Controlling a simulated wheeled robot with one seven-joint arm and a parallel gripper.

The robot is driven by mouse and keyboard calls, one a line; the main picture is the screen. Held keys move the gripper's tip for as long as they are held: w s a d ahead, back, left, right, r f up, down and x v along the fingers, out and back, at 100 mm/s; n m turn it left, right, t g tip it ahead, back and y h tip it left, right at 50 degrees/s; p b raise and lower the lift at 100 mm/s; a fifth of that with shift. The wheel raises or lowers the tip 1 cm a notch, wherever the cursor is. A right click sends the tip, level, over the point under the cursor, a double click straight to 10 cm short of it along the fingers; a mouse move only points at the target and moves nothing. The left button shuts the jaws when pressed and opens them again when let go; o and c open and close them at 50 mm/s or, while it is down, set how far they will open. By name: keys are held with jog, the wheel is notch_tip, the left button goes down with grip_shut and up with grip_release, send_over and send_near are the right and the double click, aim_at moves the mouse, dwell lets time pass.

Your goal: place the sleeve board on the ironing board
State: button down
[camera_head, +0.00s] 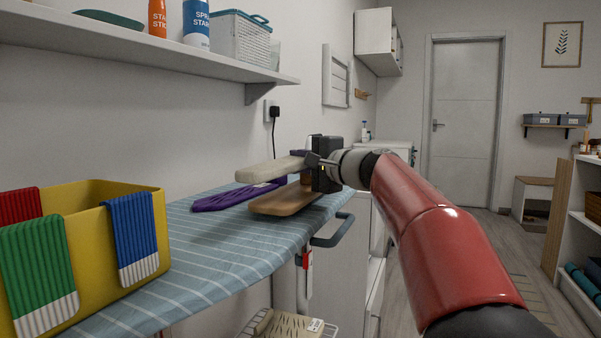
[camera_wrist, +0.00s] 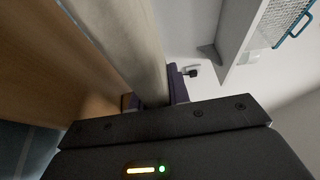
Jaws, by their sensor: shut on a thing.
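The sleeve board has a long cream padded top (camera_head: 270,170) above a brown wooden base (camera_head: 288,200). My gripper (camera_head: 312,160) is shut on the padded top near its right end, with my red arm reaching in from the right. The sleeve board is over the right end of the ironing board (camera_head: 205,250), which has a blue striped cover. I cannot tell whether the base touches the cover. In the wrist view the padded top (camera_wrist: 120,35) runs up from between the fingers, with the wooden base (camera_wrist: 50,60) to its left.
A purple ribbed item (camera_head: 222,199) lies behind the sleeve board. A yellow bin (camera_head: 85,250) with red, green and blue ribbed cloths stands on the board's left part. A wall shelf (camera_head: 150,48) with bottles and a basket hangs above. The board's middle front is clear.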

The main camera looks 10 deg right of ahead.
jog(key=shift+f, duration=0.45)
jog(key=shift+f, duration=0.2)
jog(key=c, duration=1.3)
grip_release()
jog(key=shift+r, duration=0.1)
jog(key=shift+s+r, duration=0.1)
jog(key=shift+s, duration=0.05)
jog(key=b+v, duration=0.1)
jog(key=v, duration=1)
jog(key=shift+s+d+b, duration=0.25)
jog(key=shift+s+b, duration=0.1)
